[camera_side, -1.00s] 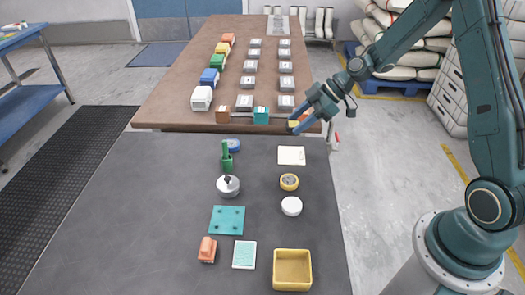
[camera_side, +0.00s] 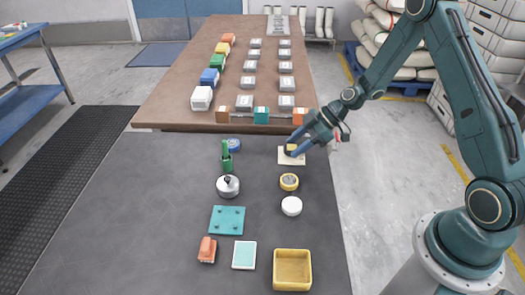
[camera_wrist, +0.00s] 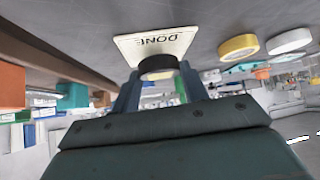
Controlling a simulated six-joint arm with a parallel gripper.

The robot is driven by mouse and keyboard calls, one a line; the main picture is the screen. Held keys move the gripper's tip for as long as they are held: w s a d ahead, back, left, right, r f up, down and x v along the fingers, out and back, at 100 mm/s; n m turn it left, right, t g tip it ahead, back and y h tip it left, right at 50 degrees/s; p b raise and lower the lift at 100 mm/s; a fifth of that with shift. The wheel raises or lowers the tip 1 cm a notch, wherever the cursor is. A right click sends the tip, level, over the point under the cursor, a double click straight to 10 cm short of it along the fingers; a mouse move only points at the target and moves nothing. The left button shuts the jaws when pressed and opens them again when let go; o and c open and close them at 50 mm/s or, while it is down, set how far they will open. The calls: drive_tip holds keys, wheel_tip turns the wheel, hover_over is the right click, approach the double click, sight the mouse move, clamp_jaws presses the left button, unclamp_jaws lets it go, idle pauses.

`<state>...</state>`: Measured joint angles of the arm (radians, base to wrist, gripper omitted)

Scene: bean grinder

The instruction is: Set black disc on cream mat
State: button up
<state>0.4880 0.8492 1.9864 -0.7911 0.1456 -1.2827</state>
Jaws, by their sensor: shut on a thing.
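My gripper (camera_side: 297,146) is shut on the black disc (camera_wrist: 158,63), which sits between the two fingertips in the wrist view. In the side view the held piece shows small, dark and partly yellow (camera_side: 290,148), and my fingers partly hide it. The cream mat (camera_side: 284,160) lies flat near the back right of the dark table, directly below or under the held disc. In the wrist view the mat (camera_wrist: 128,46) has DONE lettering and appears just beyond the disc. I cannot tell whether the disc touches it.
A yellow roll (camera_side: 289,182) and a white round piece (camera_side: 291,206) lie in front of the mat. A yellow tray (camera_side: 292,270) is at the front. A brown table (camera_side: 170,115) with boxes stands behind.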

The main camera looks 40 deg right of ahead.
drive_tip(key=shift+f, duration=0.45)
drive_tip(key=shift+f, duration=0.1)
drive_tip(key=o, duration=1)
drive_tip(key=shift+r, duration=0.25)
drive_tip(key=v, duration=1.2)
drive_tip(key=shift+f, duration=0.1)
